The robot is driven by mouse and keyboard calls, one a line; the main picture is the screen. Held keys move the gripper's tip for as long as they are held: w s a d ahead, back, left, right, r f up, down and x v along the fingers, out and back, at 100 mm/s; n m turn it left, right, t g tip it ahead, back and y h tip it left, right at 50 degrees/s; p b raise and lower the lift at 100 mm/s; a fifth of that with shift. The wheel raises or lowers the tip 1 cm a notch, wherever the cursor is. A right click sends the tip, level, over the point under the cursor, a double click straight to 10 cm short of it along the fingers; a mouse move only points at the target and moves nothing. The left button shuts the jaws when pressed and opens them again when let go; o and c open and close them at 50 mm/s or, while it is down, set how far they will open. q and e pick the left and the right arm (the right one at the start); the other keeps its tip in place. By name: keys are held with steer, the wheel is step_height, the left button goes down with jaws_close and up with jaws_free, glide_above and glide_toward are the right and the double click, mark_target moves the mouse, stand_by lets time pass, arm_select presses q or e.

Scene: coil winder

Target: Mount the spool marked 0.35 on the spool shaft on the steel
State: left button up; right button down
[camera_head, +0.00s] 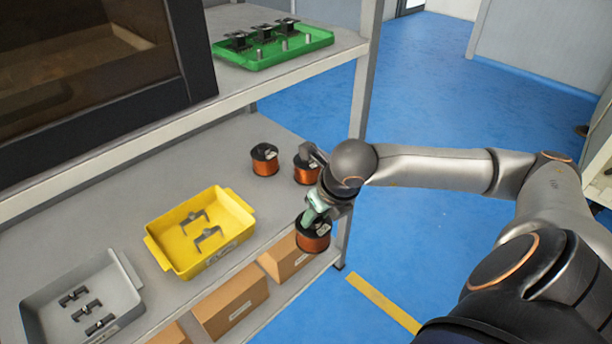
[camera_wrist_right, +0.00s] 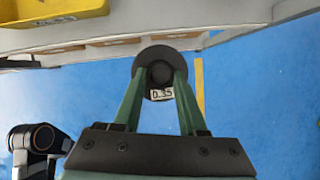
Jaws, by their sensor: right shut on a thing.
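My right gripper (camera_head: 312,214) is shut on a copper-wound spool (camera_head: 313,236) with black flanges, held in front of the shelf's front edge. In the right wrist view the held spool (camera_wrist_right: 159,75) sits between the two green fingers, and its label reads 0.35. Two more copper spools stand on the shelf behind it, one to the left (camera_head: 264,160) and one close behind my wrist (camera_head: 305,170), partly hidden. I see no spool shaft or steel in these views. My left gripper is not in view.
A yellow tray (camera_head: 247,206) and a grey tray (camera_head: 28,318) with dark parts stand on the same shelf. A green tray (camera_head: 327,37) is on the shelf above. Cardboard boxes (camera_head: 230,304) sit below. A shelf post (camera_head: 366,70) stands near my arm. Blue floor is open at right.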

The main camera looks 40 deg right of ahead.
steer(key=shift+s+r, duration=0.1)
steer(key=shift+s, duration=0.3)
steer(key=shift+r, duration=0.15)
steer(key=shift+r+p, duration=0.3)
steer(key=shift+r, duration=0.3)
steer(key=shift+a, duration=0.1)
stand_by(0.4)
